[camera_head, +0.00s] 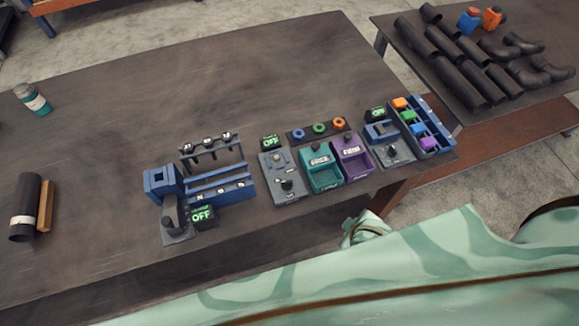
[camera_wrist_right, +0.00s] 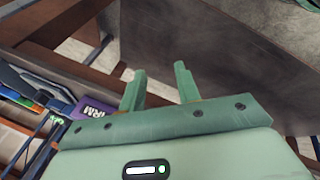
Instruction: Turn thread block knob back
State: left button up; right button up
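Several small units with dark knobs stand along the table's near side in the head view; I cannot tell which is the thread block. A grey block (camera_head: 287,187) has a dark knob (camera_head: 287,185) and a green "OFF" display (camera_head: 270,142). A blue-grey unit (camera_head: 389,149) at the right has a dark knob and its own "OFF" display (camera_head: 377,114). At the left a blue vise-like unit (camera_head: 160,181) stands by another "OFF" display (camera_head: 202,215). My right gripper (camera_wrist_right: 160,70) is open and empty in the right wrist view, apart from the units. My left gripper is not in view.
A blue rack (camera_head: 427,125) with coloured blocks is at the right. A second table holds dark pipes (camera_head: 462,80). The table's far middle (camera_head: 230,85) is clear.

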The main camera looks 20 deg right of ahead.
aim_at(287, 181)
jog(key=w+a+r+n+p, duration=0.1)
jog(key=w+r+p, duration=0.2)
jog(key=r, duration=0.5)
jog(key=w+a+r+n+t+y+p, duration=0.1)
jog(key=w+r+p, duration=0.15)
jog(key=r, duration=0.55)
jog(key=w+a+r+n+p, duration=0.1)
jog(key=w+r+p, duration=0.15)
jog(key=r, duration=0.65)
pick_arm(q)
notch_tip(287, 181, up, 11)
jog(key=p, duration=0.2)
pick_arm(e)
jog(key=w+a+f+n+g+y, duration=0.4)
jog(key=w+n+g+y, duration=0.1)
jog(key=w, duration=0.2)
jog(key=b+x, duration=0.1)
jog(key=x, duration=0.4)
jog(key=b+x, duration=0.2)
jog(key=x, duration=0.3)
jog(key=b+x, duration=0.2)
jog(key=x, duration=0.3)
jog(key=shift+w+a+f, duration=0.1)
jog(key=shift+w+a, duration=0.3)
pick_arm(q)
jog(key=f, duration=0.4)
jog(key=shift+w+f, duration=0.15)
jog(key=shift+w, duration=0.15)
pick_arm(e)
grip_shut()
